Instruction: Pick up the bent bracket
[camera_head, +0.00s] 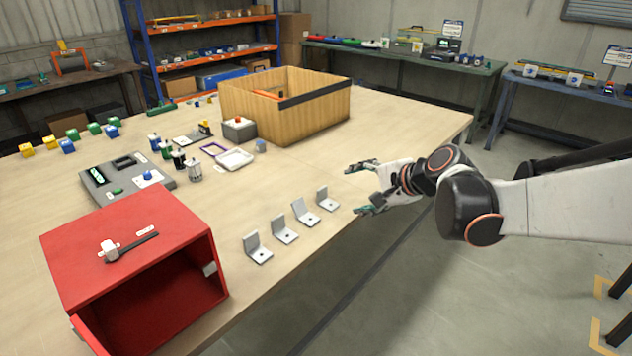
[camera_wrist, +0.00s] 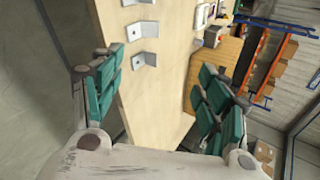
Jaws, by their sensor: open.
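Several grey metal L-shaped brackets stand in a slanting row near the table's edge. The third from the left (camera_head: 300,207) seems to lean back more than the others, so it looks like the bent bracket; the angle is hard to judge. In the wrist view it appears to be the middle bracket (camera_wrist: 148,30). The bracket at the row's right end (camera_head: 322,196) is nearest my gripper. My gripper (camera_head: 366,188) is open and empty, right of the row and apart from it. Its green-padded fingers are spread wide in the wrist view (camera_wrist: 160,92).
A red open-fronted box (camera_head: 125,235) with a hammer on top stands left of the row. A wooden crate (camera_head: 285,105) stands behind. A white tray (camera_head: 235,159) and small parts lie mid-table. The tabletop (camera_head: 330,165) between crate and brackets is clear.

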